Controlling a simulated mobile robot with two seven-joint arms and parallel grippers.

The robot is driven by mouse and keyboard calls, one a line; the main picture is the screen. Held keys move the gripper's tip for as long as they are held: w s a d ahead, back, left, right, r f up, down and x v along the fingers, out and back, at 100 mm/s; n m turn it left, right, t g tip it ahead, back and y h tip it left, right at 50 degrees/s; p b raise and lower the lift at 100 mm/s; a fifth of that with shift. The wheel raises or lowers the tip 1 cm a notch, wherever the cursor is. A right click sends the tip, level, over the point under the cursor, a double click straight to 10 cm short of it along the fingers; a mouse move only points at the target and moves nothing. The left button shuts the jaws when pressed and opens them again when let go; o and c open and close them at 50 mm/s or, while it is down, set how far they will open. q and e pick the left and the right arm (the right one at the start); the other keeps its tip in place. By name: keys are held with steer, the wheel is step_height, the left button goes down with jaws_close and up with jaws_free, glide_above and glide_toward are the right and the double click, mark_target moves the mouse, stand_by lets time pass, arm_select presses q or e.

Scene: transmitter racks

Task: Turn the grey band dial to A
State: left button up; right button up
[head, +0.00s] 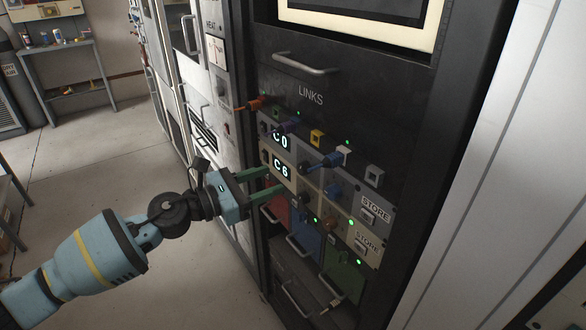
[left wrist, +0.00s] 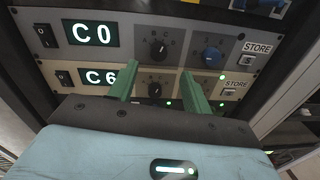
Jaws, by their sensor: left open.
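The grey band dial (left wrist: 159,48) is a black knob on the upper grey panel, right of the display reading C0 (left wrist: 90,34). Small letters around it are hard to read, and I cannot tell its pointer clearly. In the head view this dial (head: 303,166) is small. My left gripper (left wrist: 160,70) is open and empty, its green fingers pointing at the panels. In the wrist view its tips lie just below the grey dial, on either side of the lower black dial (left wrist: 156,86). In the head view the gripper (head: 276,179) is near the C6 display. My right gripper is not in view.
The grey panel also has a blue knob (left wrist: 211,54) and a STORE button (left wrist: 247,61). A cream panel with display C6 (left wrist: 98,77) is directly below. A drawer handle (head: 304,66) protrudes higher up. Open floor lies left.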

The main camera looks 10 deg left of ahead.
mark_target(300, 169)
arm_select(q)
steer(key=x, duration=0.7)
steer(key=shift+w+d, duration=0.1)
steer(key=shift+w, duration=0.05)
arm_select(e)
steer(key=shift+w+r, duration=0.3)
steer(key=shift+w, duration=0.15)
arm_select(q)
steer(key=c, duration=1)
steer(key=shift+o, duration=0.2)
